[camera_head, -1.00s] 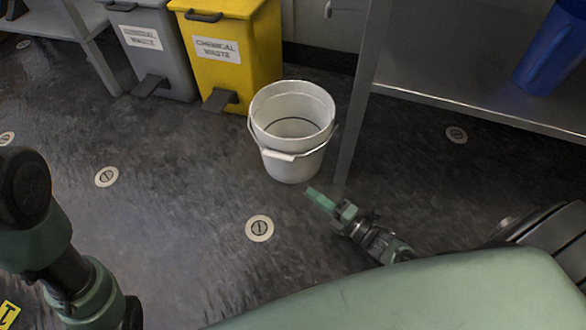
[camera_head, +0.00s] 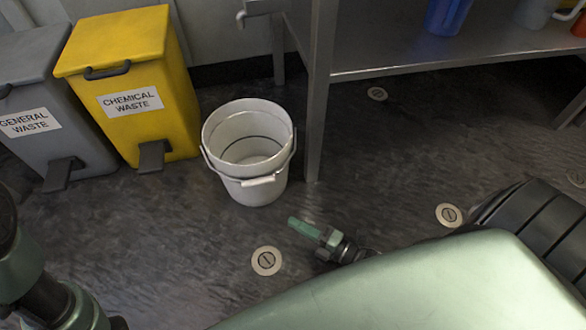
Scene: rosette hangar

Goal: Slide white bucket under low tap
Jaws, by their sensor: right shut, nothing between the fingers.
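The white bucket (camera_head: 252,187) stands upright and empty-looking on the dark floor, its wire handle with a white grip hanging down at the front. A grey tap-like spout (camera_head: 243,18) juts out at the top, behind and apart from the bucket; its upper part is cut off. My right gripper (camera_head: 297,224), with green fingers, is shut and empty. It appears in front and slightly to the right of the bucket, apart from it in the picture. My left arm shows at the lower left, but its gripper is out of view.
A yellow chemical waste bin (camera_head: 180,115) and a grey general waste bin (camera_head: 75,145) stand left of the bucket. A metal table leg (camera_head: 316,130) is close on its right, under a shelf (camera_head: 385,52) bearing a blue jug (camera_head: 446,15). Floor in front is clear, with flat round discs (camera_head: 266,261).

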